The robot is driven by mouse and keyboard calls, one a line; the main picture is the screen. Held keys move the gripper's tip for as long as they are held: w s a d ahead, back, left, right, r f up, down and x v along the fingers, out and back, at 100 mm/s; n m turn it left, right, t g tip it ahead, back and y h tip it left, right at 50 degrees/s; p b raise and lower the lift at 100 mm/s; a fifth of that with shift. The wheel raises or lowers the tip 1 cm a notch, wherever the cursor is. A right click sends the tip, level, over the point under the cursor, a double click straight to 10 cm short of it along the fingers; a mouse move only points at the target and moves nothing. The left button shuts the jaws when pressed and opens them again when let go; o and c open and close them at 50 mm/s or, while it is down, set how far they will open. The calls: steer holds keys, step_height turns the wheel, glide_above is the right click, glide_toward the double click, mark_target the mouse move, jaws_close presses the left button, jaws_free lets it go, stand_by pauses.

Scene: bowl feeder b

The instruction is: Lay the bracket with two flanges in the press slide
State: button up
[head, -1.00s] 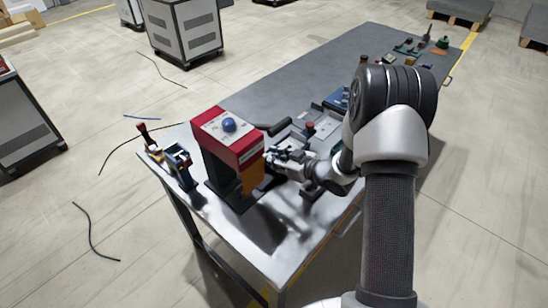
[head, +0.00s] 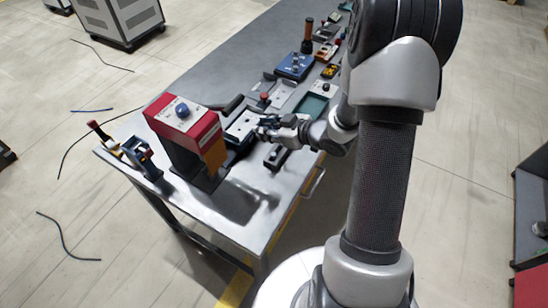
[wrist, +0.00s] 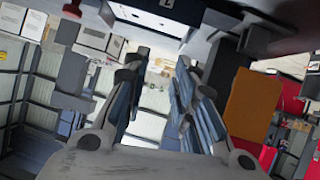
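The red press (head: 185,125) with a blue button stands near the table's left end, its orange plate (head: 215,155) facing my arm. The plate also shows right of the fingers in the wrist view (wrist: 253,115). A dark base (head: 205,180) lies under the press; I cannot make out the slide. My gripper (head: 262,132) is level, to the right of the press and beside a pale flat unit (head: 242,125). In the wrist view its blue-padded fingers (wrist: 155,95) are apart with nothing visible between them. I cannot pick out the two-flanged bracket.
A dark block (head: 276,157) sits below my gripper. A toggle fixture (head: 140,155) stands left of the press. A red knob (head: 264,97), a blue unit (head: 295,66) and several small items line the table toward the back. The table's front left corner is bare.

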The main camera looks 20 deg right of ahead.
steer(key=s+d+r+m+g+h, duration=0.1)
steer(key=s+d+r+m+h, duration=0.2)
steer(key=r, duration=0.5)
steer(key=s+r+m+g+h, duration=0.1)
steer(key=s+r+h, duration=0.2)
steer(key=r+h, duration=0.35)
steer(key=s+a+r+m+g+y, duration=0.1)
steer(key=s+a, duration=0.4)
steer(key=s, duration=0.6)
steer(key=s+a+r+m+g+y, duration=0.2)
steer(key=s+a, duration=0.4)
steer(key=s, duration=0.5)
steer(key=shift+s+r+g+y, duration=0.45)
steer(key=shift+r+g, duration=0.15)
steer(key=shift+r, duration=0.15)
steer(key=shift+w, duration=0.1)
